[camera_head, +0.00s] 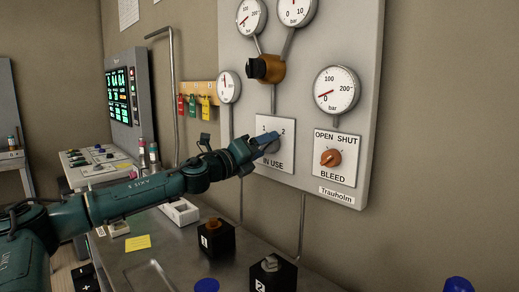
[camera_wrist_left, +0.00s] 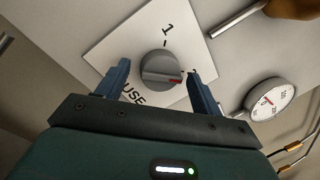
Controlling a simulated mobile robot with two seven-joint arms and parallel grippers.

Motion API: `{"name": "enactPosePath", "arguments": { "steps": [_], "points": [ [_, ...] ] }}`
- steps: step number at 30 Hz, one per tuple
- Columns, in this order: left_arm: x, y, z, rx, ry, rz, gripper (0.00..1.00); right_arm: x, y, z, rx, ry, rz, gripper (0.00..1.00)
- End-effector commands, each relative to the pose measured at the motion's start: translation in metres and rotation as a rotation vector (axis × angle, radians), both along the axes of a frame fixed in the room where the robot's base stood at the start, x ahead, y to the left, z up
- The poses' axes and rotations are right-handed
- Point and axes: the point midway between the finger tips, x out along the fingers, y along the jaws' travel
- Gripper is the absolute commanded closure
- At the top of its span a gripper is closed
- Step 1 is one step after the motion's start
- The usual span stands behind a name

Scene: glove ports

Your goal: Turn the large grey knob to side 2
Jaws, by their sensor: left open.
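The large grey knob (camera_wrist_left: 161,68) sits on the white IN USE plate (camera_head: 275,163) on the wall panel. The left wrist view shows it whole; in the head view my gripper largely hides it. A red mark on its bar faces right in the wrist view, away from the printed 1, towards one finger. My left gripper (camera_head: 262,146) is open in front of the knob, one finger to each side. I see a gap between the knob and the fingers in the wrist view.
An orange BLEED knob (camera_head: 331,157) is right of the plate. Gauges, including one on the right (camera_head: 336,90), and a brown valve body (camera_head: 268,69) are above. Black boxes (camera_head: 216,238) stand on the metal bench (camera_head: 190,272) below. A blue shape (camera_head: 458,284) at bottom right is unclear.

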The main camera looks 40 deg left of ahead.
Motion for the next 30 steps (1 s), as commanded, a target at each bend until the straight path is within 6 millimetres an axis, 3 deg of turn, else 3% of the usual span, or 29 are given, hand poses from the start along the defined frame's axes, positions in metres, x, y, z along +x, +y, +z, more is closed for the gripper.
{"name": "enactPosePath", "arguments": {
  "steps": [16, 30],
  "points": [
    [-0.028, 0.002, -0.012, 0.008, -0.001, 0.001, 0.33, 0.007, 0.005, -0.046, 0.13, -0.018, -0.042, 0.64],
    [-0.093, 0.008, -0.017, 0.004, -0.005, 0.001, 0.33, -0.009, -0.018, -0.032, 0.098, -0.217, -0.069, 0.64]
  ]
}}
